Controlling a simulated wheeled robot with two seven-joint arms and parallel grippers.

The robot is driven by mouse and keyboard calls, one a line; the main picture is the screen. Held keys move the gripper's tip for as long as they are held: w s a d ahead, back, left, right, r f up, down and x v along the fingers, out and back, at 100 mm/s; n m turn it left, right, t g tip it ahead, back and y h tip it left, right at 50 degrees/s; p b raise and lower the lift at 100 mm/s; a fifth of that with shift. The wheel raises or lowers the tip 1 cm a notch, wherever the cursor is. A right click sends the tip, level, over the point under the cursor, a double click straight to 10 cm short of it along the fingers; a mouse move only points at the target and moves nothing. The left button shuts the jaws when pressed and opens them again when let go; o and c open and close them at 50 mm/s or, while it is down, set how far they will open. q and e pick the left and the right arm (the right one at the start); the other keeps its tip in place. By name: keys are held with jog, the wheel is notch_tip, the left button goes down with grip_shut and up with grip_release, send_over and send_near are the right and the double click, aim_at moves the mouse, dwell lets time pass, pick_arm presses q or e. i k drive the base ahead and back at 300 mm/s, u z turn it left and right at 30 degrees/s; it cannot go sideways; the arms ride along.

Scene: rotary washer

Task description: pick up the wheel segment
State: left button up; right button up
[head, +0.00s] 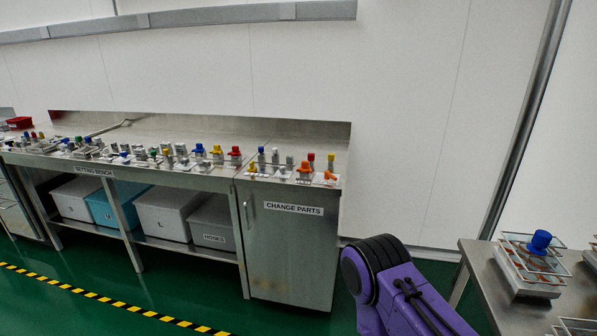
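I cannot tell for sure which thing is the wheel segment. Several small parts with coloured knobs stand along the long steel setting bench (160,174), too small to tell apart. On the steel table (486,262) at the right stands a pale block with a wire frame (528,270) and a blue knob (540,240) on top. My purple and black arm link shows at the lower middle right. Neither gripper is in view.
Grey bins (163,212) and a blue bin (102,206) sit on the shelf under the bench. A steel cabinet (290,250) marked "CHANGE PARTS" closes its right end. A yellow-black floor stripe (100,298) runs in front. Green floor is clear there.

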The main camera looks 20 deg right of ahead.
aim_at(305, 167)
jog(key=u, duration=0.55)
jog(key=i, duration=1.5)
jog(key=z, duration=0.6)
